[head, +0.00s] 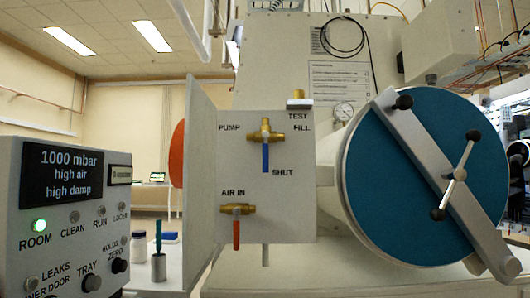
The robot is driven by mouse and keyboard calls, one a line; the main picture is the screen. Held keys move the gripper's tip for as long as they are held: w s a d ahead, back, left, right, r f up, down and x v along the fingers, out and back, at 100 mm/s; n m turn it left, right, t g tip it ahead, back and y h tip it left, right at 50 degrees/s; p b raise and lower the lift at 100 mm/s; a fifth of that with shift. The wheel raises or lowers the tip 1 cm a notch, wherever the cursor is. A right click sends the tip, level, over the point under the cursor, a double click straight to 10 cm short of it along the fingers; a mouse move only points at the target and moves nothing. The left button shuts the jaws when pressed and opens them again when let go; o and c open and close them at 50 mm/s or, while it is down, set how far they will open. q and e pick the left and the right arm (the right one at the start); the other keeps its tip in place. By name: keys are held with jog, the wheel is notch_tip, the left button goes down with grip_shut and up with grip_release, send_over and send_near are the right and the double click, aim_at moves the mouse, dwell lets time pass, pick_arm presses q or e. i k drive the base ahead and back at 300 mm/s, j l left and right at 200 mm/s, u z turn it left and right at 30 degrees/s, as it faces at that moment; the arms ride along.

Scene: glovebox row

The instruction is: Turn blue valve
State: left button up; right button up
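The blue valve has a brass body (265,134) and a blue lever handle (265,158), mounted on a pale upright panel (290,215) in the middle of the head view. Its handle hangs straight down, toward the label SHUT. The labels PUMP, TEST and FILL stand to the left, above and to the right of the valve. Neither of my grippers is in view, and nothing touches the handle.
Below is a brass AIR IN valve (237,209) with a red handle pointing down. A large teal round door (400,200) with a diagonal clamp bar (430,160) stands right. A control box (70,160) reading 1000 mbar stands left. The space before the panel looks clear.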

aim_at(265, 134)
jog(key=i+l, duration=0.3)
jog(key=l, duration=0.2)
jog(key=i+l, duration=0.3)
jog(key=l, duration=0.15)
jog(key=i+l+u, duration=0.15)
jog(key=l, duration=0.2)
jog(key=i+l+u, duration=0.15)
jog(key=l, duration=0.25)
jog(key=i, duration=0.05)
